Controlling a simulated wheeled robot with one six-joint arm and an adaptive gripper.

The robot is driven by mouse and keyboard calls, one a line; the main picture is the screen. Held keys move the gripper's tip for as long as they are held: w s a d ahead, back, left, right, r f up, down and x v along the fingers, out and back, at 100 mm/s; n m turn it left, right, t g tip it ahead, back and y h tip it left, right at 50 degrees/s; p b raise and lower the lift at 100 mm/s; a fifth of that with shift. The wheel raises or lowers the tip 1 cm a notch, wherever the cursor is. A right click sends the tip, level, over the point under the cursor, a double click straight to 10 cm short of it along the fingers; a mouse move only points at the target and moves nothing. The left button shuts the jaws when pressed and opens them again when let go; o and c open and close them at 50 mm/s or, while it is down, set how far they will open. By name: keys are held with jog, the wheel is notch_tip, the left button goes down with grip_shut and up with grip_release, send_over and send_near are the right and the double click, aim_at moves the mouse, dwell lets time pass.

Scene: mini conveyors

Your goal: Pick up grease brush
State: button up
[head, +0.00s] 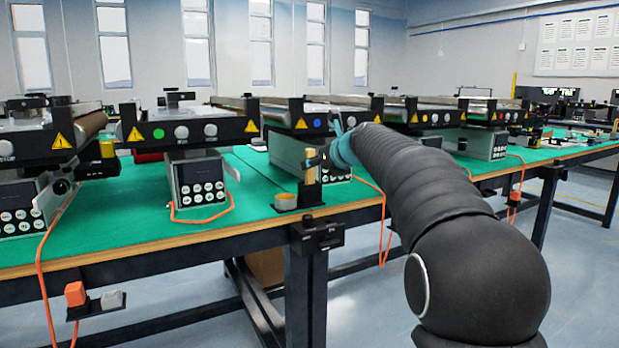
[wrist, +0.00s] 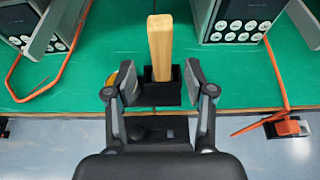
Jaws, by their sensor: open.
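The grease brush shows as a pale wooden handle (wrist: 160,45) standing upright in a black holder (wrist: 150,95) at the front edge of the green bench; its bristles are hidden. In the head view the handle (head: 310,174) rises from the holder near my gripper, which is partly hidden by my arm. My gripper (wrist: 158,82) is open in the wrist view. Its two fingers are on either side of the holder and the lower handle, with visible gaps and nothing held.
A small round cup (head: 286,202) with orange contents stands just left of the holder. Mini conveyors (head: 190,131) with control boxes (head: 200,181) stand behind. Orange cables (head: 203,220) lie on the green bench top (head: 130,212) and hang over its front edge.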

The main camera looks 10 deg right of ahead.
aim_at(310, 176)
jog(key=shift+x, duration=2.75)
jog(key=shift+s+d+f, duration=0.1)
jog(key=shift+d+f, duration=0.05)
grip_shut()
